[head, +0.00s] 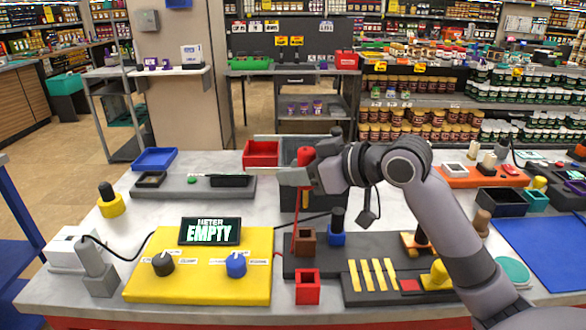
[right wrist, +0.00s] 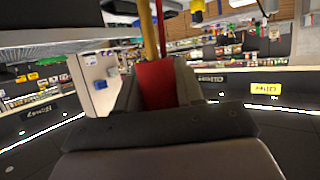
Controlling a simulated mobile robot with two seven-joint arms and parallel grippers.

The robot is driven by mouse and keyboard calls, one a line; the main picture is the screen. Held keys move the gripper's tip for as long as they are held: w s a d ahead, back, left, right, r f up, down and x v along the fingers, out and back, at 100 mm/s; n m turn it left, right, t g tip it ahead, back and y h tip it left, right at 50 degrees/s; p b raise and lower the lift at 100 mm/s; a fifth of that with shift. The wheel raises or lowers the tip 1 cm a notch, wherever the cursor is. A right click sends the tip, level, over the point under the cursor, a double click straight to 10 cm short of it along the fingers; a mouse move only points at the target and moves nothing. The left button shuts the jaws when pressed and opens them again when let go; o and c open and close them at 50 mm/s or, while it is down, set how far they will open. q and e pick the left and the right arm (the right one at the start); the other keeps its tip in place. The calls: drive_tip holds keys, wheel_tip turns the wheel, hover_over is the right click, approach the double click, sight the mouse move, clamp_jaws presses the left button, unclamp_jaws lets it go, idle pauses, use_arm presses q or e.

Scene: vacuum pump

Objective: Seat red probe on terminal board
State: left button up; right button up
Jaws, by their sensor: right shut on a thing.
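The red probe (head: 305,155) is held upright in my right gripper (head: 297,174), above the far middle of the table. In the right wrist view the red probe body (right wrist: 156,84) sits between the fingers, with a thin brass-coloured rod (right wrist: 148,32) rising from it. A thin red lead hangs below the gripper in the head view. A dark board (head: 328,269), seemingly the terminal board, lies nearer the front, with a brown square socket (head: 305,242) and a red square socket (head: 306,287). The probe is apart from both sockets. My left gripper is not in view.
A yellow panel (head: 205,285) with two knobs and a display reading "METER EMPTY" (head: 209,232) lies left of the board. A black peg in a blue base (head: 337,230) stands near the sockets. A red bin (head: 262,153) stands behind, close to the gripper.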

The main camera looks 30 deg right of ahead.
drive_tip(key=b, duration=0.5)
hover_over(298, 230)
drive_tip(key=shift+f, duration=2.75)
drive_tip(key=shift+r+p, duration=0.1)
drive_tip(key=shift+p, duration=0.4)
drive_tip(key=shift+f, duration=0.2)
drive_tip(key=shift+f+b, duration=0.95)
drive_tip(key=shift+f, duration=1.15)
drive_tip(key=shift+f, duration=0.35)
